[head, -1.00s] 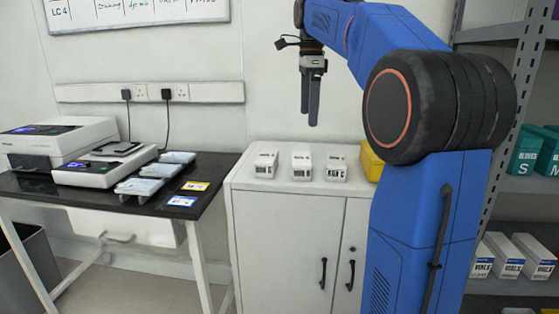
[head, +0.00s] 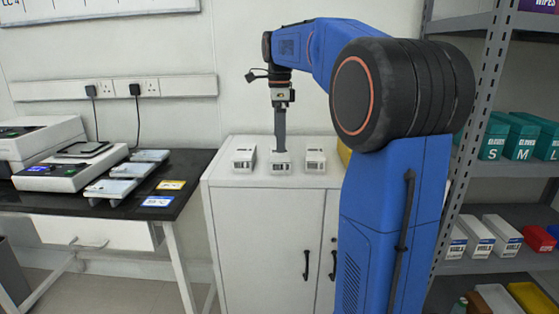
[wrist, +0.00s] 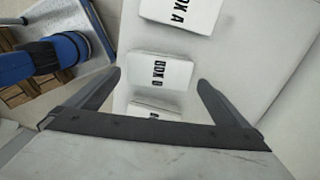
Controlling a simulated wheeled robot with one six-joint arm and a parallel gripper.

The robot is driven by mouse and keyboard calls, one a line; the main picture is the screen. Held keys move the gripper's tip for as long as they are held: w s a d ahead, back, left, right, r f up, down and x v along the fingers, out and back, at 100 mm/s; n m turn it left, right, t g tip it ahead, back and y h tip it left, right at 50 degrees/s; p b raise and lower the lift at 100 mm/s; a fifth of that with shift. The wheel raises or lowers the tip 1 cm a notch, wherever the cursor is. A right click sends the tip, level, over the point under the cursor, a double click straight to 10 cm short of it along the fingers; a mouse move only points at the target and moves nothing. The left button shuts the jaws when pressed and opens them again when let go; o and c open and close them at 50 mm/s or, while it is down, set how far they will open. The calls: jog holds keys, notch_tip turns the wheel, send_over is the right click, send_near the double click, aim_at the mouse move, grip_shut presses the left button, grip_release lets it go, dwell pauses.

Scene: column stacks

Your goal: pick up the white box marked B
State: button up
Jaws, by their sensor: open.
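In the wrist view my gripper (wrist: 159,78) is open and empty, with one finger to each side of box B. The fingers look apart from the box. In the head view they overlap the back of the middle box, so the remaining height is hard to tell.
All stand on a white cabinet (head: 262,220). A dark table (head: 190,165) is at left, grey shelving (head: 490,185) at right.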

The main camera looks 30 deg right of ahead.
aim_at(280, 159)
jog(key=shift+s+f, duration=0.15)
jog(key=shift+f, duration=2.75)
jog(key=c, duration=0.9)
